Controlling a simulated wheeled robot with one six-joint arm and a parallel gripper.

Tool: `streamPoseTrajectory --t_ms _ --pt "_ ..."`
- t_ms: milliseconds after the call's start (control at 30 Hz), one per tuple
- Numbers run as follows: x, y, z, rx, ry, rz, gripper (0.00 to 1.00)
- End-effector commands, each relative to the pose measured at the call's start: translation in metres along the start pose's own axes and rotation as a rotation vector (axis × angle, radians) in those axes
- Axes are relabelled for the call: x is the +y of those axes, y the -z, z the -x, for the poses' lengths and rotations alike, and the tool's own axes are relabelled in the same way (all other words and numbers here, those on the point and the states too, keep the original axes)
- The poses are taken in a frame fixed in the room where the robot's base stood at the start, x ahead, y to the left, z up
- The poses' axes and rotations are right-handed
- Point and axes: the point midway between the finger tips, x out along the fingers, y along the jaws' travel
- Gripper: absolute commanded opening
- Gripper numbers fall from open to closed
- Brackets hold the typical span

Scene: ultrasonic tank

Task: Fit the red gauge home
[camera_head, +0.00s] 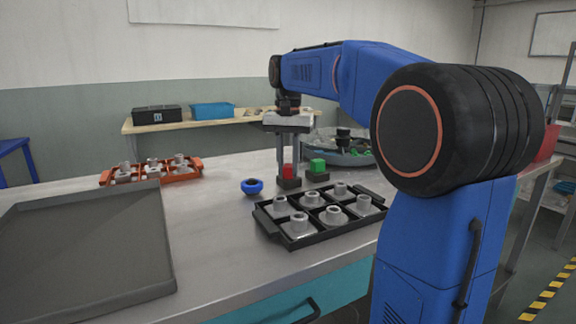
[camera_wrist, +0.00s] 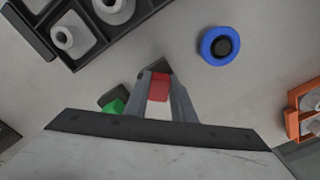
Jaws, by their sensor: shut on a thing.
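The red gauge (camera_head: 288,171) is a small red block between the fingers of my gripper (camera_head: 288,165). The wrist view also shows the red gauge (camera_wrist: 159,88) clasped between the two grey fingers. My gripper is shut on it and points down. A small black base (camera_head: 289,183) lies directly below the red gauge; I cannot tell whether the gauge is seated in it or just above it. A green block (camera_head: 318,165) sits on a similar black base (camera_head: 317,176) just to the right. The fingers partly hide the red gauge.
A blue ring-shaped piece (camera_head: 252,186) with a dark centre lies to the left. A black tray (camera_head: 268,222) of grey fittings stands in front, and an orange tray (camera_head: 107,179) at the left. A large grey tray (camera_head: 85,240) fills the front left. A round basin (camera_head: 345,157) stands behind.

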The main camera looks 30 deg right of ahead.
Motion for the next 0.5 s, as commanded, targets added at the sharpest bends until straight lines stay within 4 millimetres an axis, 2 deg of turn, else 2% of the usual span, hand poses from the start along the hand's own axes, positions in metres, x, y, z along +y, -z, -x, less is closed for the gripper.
streamPoseTrajectory --t_ms 367,400,467,500 --pt "0.0000 0.0000 -0.0003 0.000 0.000 0.000 0.00" --pt "0.0000 -0.0001 -0.0003 0.000 0.000 0.000 0.30" --pt "0.0000 0.0000 -0.0003 0.000 0.000 0.000 0.44" --pt "0.0000 0.0000 -0.0003 0.000 0.000 0.000 0.45"
